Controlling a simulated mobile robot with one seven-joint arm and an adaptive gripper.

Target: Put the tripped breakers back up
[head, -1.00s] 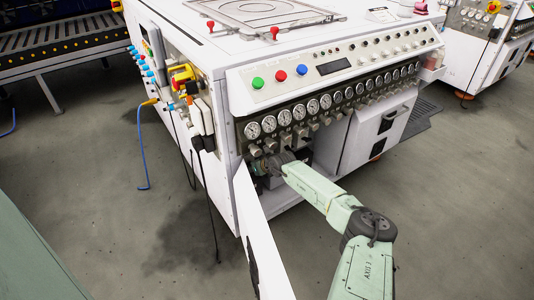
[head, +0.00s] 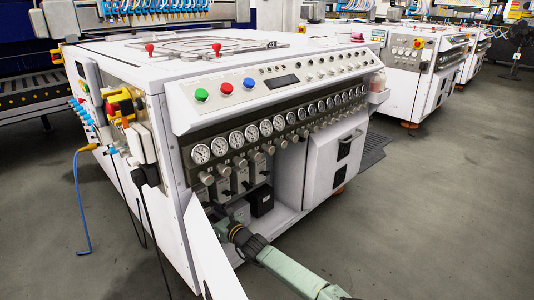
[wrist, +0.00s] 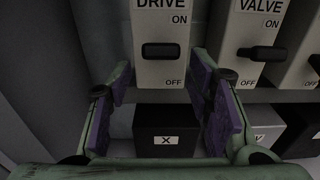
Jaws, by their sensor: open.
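The white breaker marked DRIVE (wrist: 175,72) stands straight ahead in the wrist view, with ON above and OFF below. Its black lever (wrist: 160,51) shows about midway between the words; I cannot tell if it is up or down. To its right is the breaker marked VALVE (wrist: 246,38), whose black lever (wrist: 262,53) also shows between the words. A third breaker (wrist: 303,70) is cut off at the right edge. My gripper (wrist: 161,80) is open and empty, its purple-padded fingers either side of and below the DRIVE lever, apart from it.
A black box marked X (wrist: 165,140) sits below DRIVE, between my fingers. The breakers also show in the head view (head: 223,189) in the open bay under the gauges (head: 265,128). A white door panel (head: 212,258) hangs open left of my arm. Clear floor lies to the right.

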